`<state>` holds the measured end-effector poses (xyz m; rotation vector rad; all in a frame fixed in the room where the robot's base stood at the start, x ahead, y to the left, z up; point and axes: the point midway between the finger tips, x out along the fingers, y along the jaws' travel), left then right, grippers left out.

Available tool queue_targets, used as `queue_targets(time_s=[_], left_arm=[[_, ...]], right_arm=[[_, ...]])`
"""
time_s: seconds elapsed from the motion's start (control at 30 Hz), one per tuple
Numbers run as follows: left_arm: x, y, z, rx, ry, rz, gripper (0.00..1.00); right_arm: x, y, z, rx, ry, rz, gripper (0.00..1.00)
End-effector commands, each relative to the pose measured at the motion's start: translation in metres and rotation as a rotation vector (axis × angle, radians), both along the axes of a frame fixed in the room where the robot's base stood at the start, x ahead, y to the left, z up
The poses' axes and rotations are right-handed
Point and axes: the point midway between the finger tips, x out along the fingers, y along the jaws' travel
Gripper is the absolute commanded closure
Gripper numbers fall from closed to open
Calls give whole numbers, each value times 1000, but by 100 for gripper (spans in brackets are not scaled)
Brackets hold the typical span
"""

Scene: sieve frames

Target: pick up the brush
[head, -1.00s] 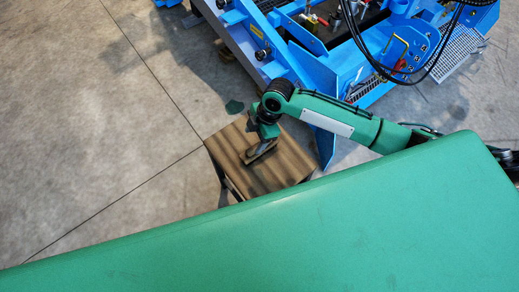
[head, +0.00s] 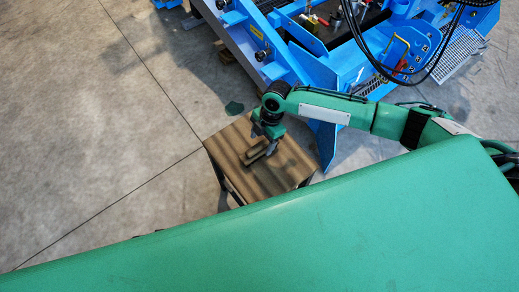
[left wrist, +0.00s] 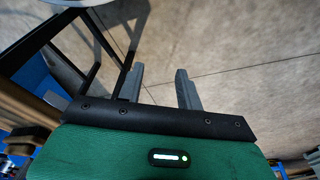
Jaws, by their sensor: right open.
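A small wooden table (head: 228,158) stands on the floor in the middle of the head view.
A large blue machine frame (head: 330,60) with hanging black cables stands just behind the table, and its blue plate (head: 326,145) reaches close to the table's right side. Concrete floor (head: 90,130) on the left is clear. Dark bars (left wrist: 100,50) stand left of my left fingers.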

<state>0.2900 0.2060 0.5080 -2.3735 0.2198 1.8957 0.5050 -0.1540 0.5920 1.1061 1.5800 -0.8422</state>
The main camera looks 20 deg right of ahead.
Motion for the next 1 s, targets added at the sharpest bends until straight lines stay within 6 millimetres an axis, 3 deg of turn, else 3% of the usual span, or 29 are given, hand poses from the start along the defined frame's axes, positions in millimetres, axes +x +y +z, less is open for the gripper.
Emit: queue_targets(time_s=[0.4, 0.67, 0.7, 1.0], left_arm=[[2, 1, 6, 0, -7, 1, 64], [4, 0, 12, -3, -19, 1, 64], [3, 0, 12, -2, -17, 0, 64], [0, 0, 9, -1, -9, 0, 64]], right_arm=[[-1, 13, -48, 0, 0, -1, 36], [-2, 13, -51, 0, -1, 0, 36], [-2, 13, -51, 0, 0, 0, 38], [-2, 14, -51, 0, -1, 0, 94]])
